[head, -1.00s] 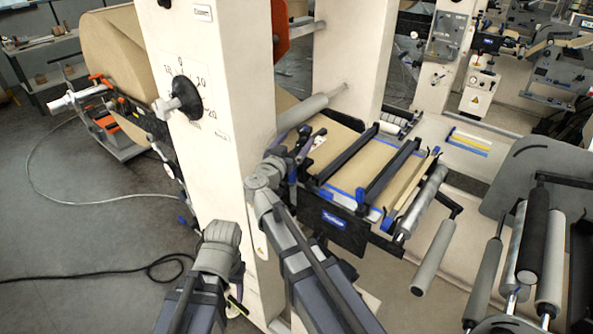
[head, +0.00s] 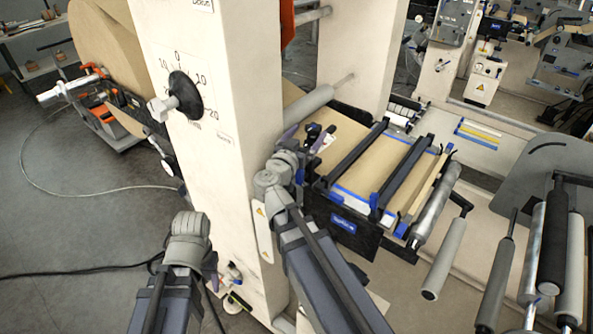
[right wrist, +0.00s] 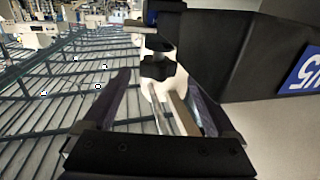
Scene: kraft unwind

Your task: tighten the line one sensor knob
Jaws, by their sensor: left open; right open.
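A small black knob-like part (right wrist: 157,69) shows in the right wrist view on a pale fitting under a dark block; I take it for the sensor knob, but no label confirms it. My right gripper (right wrist: 159,80) is open, its two fingers on either side of this part, with no visible contact. In the head view my right gripper (head: 301,160) is beside the white column, near the left end of the web table; the knob cannot be made out there.
The white column (head: 195,60) carries a black dial knob (head: 186,95) with a numbered scale. The web table (head: 365,165) has dark crossbars and a blue-labelled front plate (head: 343,224). Rollers (head: 445,258) stand to the right. Open floor (head: 70,225) lies at left.

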